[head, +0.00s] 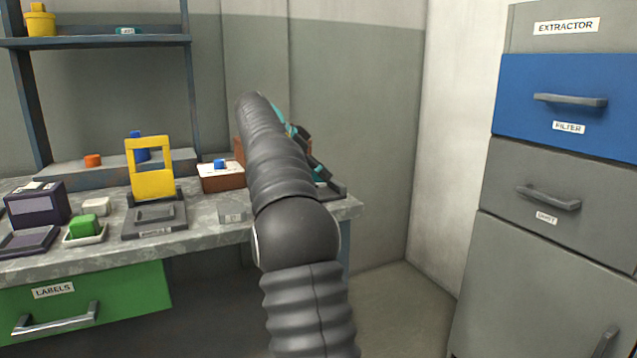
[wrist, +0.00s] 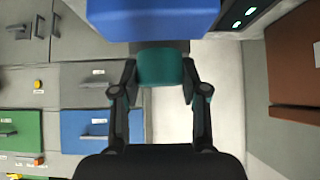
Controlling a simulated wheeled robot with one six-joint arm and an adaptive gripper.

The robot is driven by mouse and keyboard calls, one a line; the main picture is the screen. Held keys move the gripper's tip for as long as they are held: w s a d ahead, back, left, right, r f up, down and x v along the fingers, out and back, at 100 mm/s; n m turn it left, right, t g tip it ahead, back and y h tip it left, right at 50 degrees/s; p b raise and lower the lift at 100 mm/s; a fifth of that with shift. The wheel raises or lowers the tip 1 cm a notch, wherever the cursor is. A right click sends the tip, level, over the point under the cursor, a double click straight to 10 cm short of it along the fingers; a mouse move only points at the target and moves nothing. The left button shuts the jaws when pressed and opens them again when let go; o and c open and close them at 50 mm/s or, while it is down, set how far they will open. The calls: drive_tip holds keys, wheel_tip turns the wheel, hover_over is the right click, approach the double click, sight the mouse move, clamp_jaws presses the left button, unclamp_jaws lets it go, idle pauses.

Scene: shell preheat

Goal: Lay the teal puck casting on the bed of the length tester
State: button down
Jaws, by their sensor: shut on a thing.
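The teal puck casting (wrist: 160,68) is between the two fingers of my gripper (wrist: 160,80) in the wrist view, and the gripper is shut on it. A large blue block (wrist: 152,15) with a dark grey band fills the top of that view, just beyond the casting; I cannot tell whether they touch. In the head view my arm hides the casting and most of my gripper; teal bits of the gripper (head: 282,117) show beside the arm over the bench's right end. No readable label marks the length tester. A dark base (head: 332,190) shows partly behind my arm.
The grey bench (head: 200,225) holds a yellow frame device (head: 153,185), a brown box (head: 222,182) with a blue knob, a purple device (head: 37,205) and a green block (head: 84,225) on a white dish. Drawer cabinets (head: 560,190) stand right. Floor between is clear.

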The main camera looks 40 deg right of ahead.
sight(319, 182)
drive_tip(key=shift+f+b, duration=0.3)
drive_tip(key=shift+f, duration=1.25)
drive_tip(key=shift+f, duration=0.25)
drive_tip(key=c, duration=0.6)
unclamp_jaws()
drive_tip(key=shift+r, duration=0.1)
drive_tip(key=shift+r, duration=0.25)
drive_tip(key=p+v, duration=0.3)
drive_tip(key=v, duration=0.8)
drive_tip(key=shift+w+a+r, duration=0.1)
drive_tip(key=shift+a+r, duration=0.15)
drive_tip(key=shift+a, duration=0.05)
